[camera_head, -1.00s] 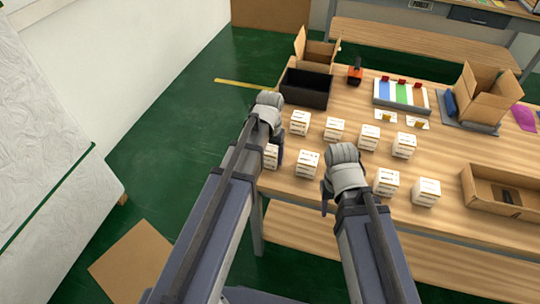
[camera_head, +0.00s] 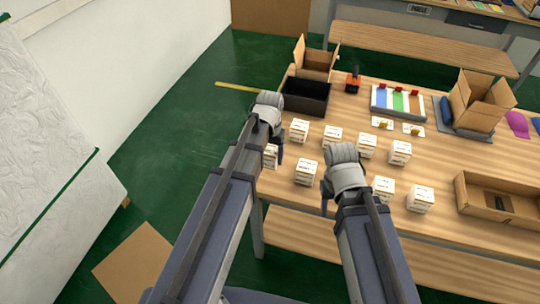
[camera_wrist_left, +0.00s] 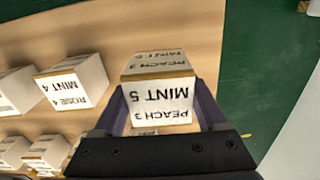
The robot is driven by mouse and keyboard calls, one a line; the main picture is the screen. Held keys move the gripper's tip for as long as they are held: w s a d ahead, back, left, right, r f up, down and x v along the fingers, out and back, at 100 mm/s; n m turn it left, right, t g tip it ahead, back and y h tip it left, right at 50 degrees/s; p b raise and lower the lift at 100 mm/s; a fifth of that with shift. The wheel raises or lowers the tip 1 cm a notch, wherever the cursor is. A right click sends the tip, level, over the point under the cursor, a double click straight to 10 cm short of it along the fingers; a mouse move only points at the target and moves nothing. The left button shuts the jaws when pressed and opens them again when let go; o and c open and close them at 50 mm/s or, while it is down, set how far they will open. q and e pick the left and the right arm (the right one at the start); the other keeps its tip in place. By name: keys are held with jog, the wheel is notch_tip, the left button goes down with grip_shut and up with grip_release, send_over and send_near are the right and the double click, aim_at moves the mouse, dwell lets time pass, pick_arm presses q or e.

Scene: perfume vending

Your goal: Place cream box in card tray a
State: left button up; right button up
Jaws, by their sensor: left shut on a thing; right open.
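My left gripper (camera_head: 279,150) is shut on a cream-white box (camera_head: 270,157) near the table's left edge. In the left wrist view its fingers (camera_wrist_left: 164,108) stand on both sides of this box (camera_wrist_left: 160,92), whose faces read PEACH 3 and MINT 5. I cannot tell whether it touches the table. My right gripper (camera_head: 326,192) is open and empty, near another labelled box (camera_head: 306,172). Two small white card pieces with yellow parts, one left (camera_head: 382,122) and one right (camera_head: 413,129), lie further back; I cannot tell which thing is card tray a.
Several similar boxes stand in rows on the wooden table (camera_head: 335,101). A black bin (camera_head: 306,102), an open carton (camera_head: 314,58), a striped colour rack (camera_head: 399,102), another carton (camera_head: 478,100) and a low cardboard tray (camera_head: 470,205) stand around them.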

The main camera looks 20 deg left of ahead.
aim_at(270, 148)
pick_arm(q)
notch_tip(270, 148, up, 6)
jog(key=p, duration=0.4)
jog(key=shift+p, duration=0.4)
jog(key=shift+f, duration=0.1)
